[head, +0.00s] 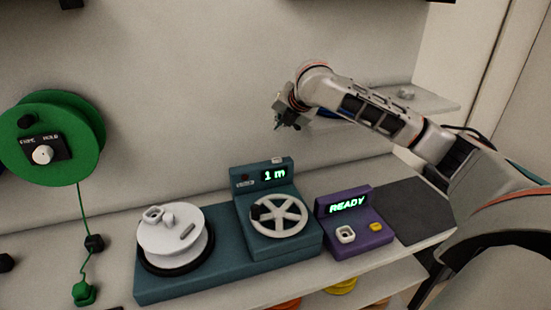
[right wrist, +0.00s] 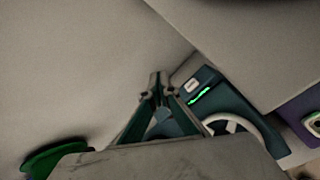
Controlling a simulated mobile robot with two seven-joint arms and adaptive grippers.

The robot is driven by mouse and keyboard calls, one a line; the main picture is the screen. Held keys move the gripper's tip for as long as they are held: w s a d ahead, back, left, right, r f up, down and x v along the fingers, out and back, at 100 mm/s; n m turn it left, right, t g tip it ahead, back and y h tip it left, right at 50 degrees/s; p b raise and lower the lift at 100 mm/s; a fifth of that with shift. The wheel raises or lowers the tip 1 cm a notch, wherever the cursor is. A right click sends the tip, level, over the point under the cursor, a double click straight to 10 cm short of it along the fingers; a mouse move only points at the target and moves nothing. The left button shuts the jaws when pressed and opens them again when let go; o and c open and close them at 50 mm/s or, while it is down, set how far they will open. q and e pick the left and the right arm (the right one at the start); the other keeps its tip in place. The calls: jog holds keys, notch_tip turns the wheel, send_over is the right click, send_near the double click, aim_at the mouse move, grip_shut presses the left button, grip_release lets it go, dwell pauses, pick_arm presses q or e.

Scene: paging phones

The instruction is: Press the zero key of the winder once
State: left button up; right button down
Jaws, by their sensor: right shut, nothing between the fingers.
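The teal winder (head: 165,287) stands on the counter, with a white spool (head: 170,246) at its left and a white spoked wheel (head: 296,214) at its right. Its display (head: 274,174) reads "1 m" in green. A small pale key (head: 276,160) sits on top of the display housing; it looks like the zero key, but its marking is too small to read. My right gripper (head: 287,122) is shut and empty, in the air above the winder's display. In the right wrist view its fingertips (right wrist: 159,82) are together, left of the pale key (right wrist: 191,86) and apart from it. My left gripper is out of view.
A purple box (head: 362,237) with a "READY" display, a white key and a yellow key stands right of the winder. A green reel (head: 88,110) hangs on the wall at left, its cord running down. A shelf (head: 420,98) is behind my right arm. A dark mat (head: 410,208) lies bare.

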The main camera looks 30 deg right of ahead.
aim_at(278, 160)
jog(key=shift+f, duration=4.5)
jog(key=shift+f, duration=0.9)
jog(key=shift+r, duration=0.95)
jog(key=shift+r, duration=2.5)
